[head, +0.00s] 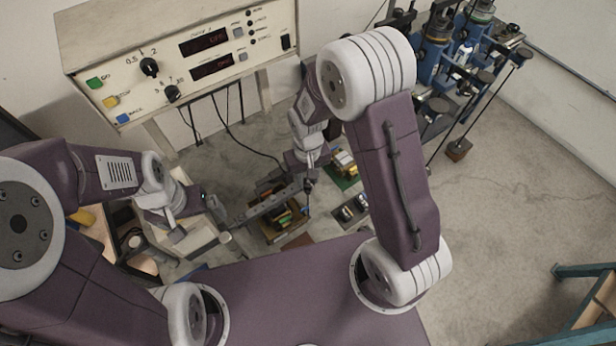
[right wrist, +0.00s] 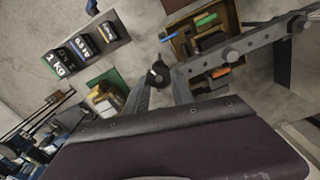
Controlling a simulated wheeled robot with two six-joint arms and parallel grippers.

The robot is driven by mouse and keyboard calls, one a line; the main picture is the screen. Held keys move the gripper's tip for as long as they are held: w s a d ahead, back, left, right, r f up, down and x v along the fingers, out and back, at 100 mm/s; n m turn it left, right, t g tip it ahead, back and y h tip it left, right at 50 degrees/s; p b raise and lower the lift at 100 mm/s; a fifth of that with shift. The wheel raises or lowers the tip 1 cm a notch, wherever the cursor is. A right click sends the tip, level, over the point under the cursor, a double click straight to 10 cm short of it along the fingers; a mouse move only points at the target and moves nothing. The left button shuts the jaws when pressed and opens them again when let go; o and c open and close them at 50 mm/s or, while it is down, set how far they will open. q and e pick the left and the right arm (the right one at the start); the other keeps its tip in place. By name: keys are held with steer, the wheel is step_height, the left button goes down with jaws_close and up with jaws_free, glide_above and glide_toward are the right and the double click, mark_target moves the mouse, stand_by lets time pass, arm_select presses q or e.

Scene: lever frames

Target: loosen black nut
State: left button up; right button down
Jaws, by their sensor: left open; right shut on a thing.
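A grey metal lever bar (head: 270,203) stands above the floor. In the right wrist view the bar (right wrist: 262,42) runs up to the right, with round bolt heads along it. A small black nut (right wrist: 158,73) sits by the bar's near end. My right gripper (right wrist: 160,80) has its fingers on either side of this nut and is shut on it. In the head view the right gripper (head: 308,183) is at the bar's right end, and the nut is too small to make out. My left gripper (head: 196,222) is open, left of the bar's other end.
A wooden tray (right wrist: 178,45) with coloured pieces lies below the bar. Black weights (right wrist: 82,43) and a green board (right wrist: 104,82) lie beside it. A control box (head: 180,55) with hanging cables stands at the back. Blue machinery (head: 435,55) stands back right.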

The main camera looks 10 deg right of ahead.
mark_target(306, 181)
steer(key=n, duration=0.5)
steer(key=shift+a, duration=0.15)
steer(key=shift+n, duration=0.4)
steer(key=c, duration=1.1)
jaws_free()
steer(key=shift+o, duration=0.2)
step_height(306, 181, up, 9)
steer(key=p, duration=0.8)
